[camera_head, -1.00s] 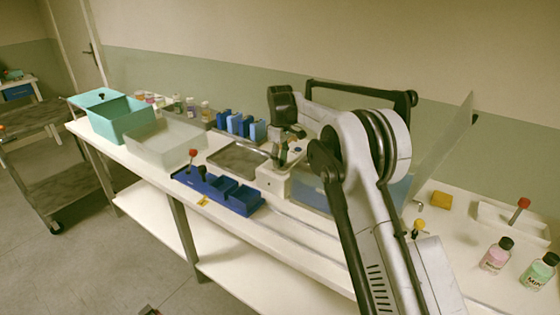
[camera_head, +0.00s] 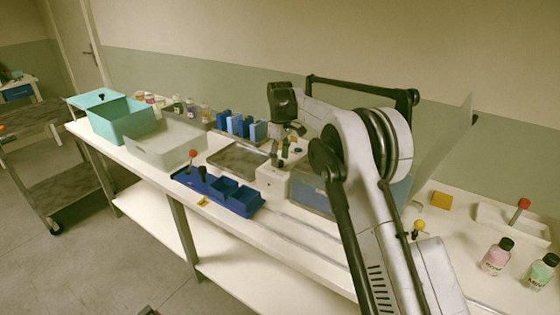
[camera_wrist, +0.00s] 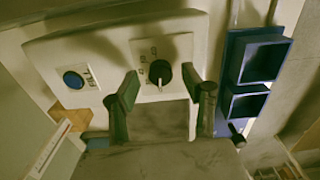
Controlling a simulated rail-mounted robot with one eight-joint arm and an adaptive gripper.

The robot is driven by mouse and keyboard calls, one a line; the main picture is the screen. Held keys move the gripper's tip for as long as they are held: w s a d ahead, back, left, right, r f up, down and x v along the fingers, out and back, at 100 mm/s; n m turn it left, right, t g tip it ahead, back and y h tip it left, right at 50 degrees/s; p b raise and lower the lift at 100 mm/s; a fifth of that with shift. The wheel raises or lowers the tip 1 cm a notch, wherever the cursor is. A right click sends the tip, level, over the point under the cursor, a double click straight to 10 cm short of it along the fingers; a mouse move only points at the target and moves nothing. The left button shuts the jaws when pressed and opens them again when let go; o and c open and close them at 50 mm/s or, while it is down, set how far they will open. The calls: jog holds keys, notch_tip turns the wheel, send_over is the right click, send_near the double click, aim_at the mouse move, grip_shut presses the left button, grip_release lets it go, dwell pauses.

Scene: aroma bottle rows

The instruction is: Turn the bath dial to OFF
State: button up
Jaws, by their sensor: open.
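The bath dial (camera_wrist: 160,72) is a round black knob with a white pointer on a pale control panel (camera_wrist: 110,52) in the wrist view. The pointer aims down in the picture, toward my gripper; small labels beside the dial are unreadable. My gripper (camera_wrist: 161,83) is open, with one dark finger on either side of the dial in the picture. I cannot tell whether a finger touches it. In the head view my gripper (camera_head: 284,150) is over the white control box (camera_head: 272,180), and the dial cannot be made out.
A round blue button (camera_wrist: 74,79) is on the same panel. A blue two-compartment holder (camera_wrist: 252,78) stands to the right in the wrist view. In the head view a blue rack (camera_head: 218,190) with a red-topped stick is close by, and a metal tray (camera_head: 237,159) lies behind it.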

aim_at(280, 162)
notch_tip(280, 162, up, 11)
jog(key=shift+f, duration=0.15)
dwell(0.4)
